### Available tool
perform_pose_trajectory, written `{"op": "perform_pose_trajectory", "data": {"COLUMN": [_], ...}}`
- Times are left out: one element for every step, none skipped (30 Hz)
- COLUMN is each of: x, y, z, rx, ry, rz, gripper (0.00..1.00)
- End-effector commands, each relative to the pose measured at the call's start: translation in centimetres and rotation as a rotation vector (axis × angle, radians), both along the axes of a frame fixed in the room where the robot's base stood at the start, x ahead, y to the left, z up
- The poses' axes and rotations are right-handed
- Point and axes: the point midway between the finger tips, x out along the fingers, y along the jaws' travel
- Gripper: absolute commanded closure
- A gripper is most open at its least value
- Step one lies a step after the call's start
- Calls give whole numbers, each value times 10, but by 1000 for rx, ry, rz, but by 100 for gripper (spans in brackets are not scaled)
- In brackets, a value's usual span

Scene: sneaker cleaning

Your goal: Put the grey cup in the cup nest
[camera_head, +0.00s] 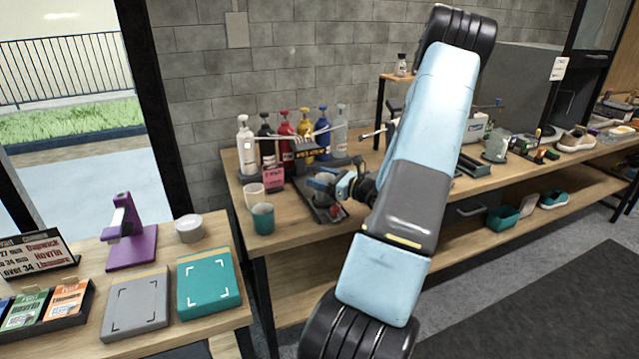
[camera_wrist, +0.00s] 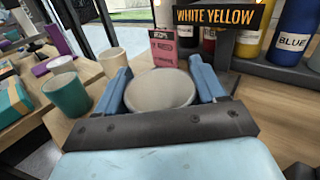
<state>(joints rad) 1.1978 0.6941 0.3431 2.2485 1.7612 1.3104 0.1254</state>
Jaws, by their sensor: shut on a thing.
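My gripper (camera_wrist: 163,80) is shut on the grey cup (camera_wrist: 160,90), one blue finger on each side of it. The cup's round pale top faces the wrist camera. In the head view my gripper (camera_head: 338,184) holds the grey cup (camera_head: 323,178) over a dark tray (camera_head: 306,190) on the long table, and the fingers partly hide the cup. I cannot tell whether the cup touches the tray. I cannot clearly make out the cup nest. A teal cup (camera_head: 263,219) and a cream cup (camera_head: 253,194) stand left of the tray, apart from my gripper.
Several pump bottles, such as the blue one (camera_head: 323,136), stand in a rack behind. A pink sign (camera_head: 273,178) stands before them. The left table holds a purple stand (camera_head: 130,238), a white bowl (camera_head: 189,228) and teal and grey boxes. Bare tabletop shows near the front edge.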

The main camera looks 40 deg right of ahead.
Motion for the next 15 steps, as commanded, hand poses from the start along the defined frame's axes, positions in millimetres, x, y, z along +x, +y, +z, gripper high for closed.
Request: {"op": "perform_pose_trajectory", "data": {"x": [0,0,0,0,0,1,1,1,1,1,1,1,1,1,1], "y": [0,0,1,1,1,2,2,2,2,2,2,3,2,3,2], "z": [-7,-10,-14,-15,-16,-16,-16,-16,-16,-16,-16,-16,-17,-17,-18], "rx": [2,2,2,1,0,-1,-1,-2,-2,-1,-1,-1,-1,-1,-1], "ry": [1,1,1,0,0,0,0,-1,-1,0,0,0,0,0,0], "rz": [0,0,1,1,2,2,3,3,3,3,3,4,4,4,4], "gripper": [59,59,59,59,59,59,59,59,59,59,59,59,59,59,59]}}
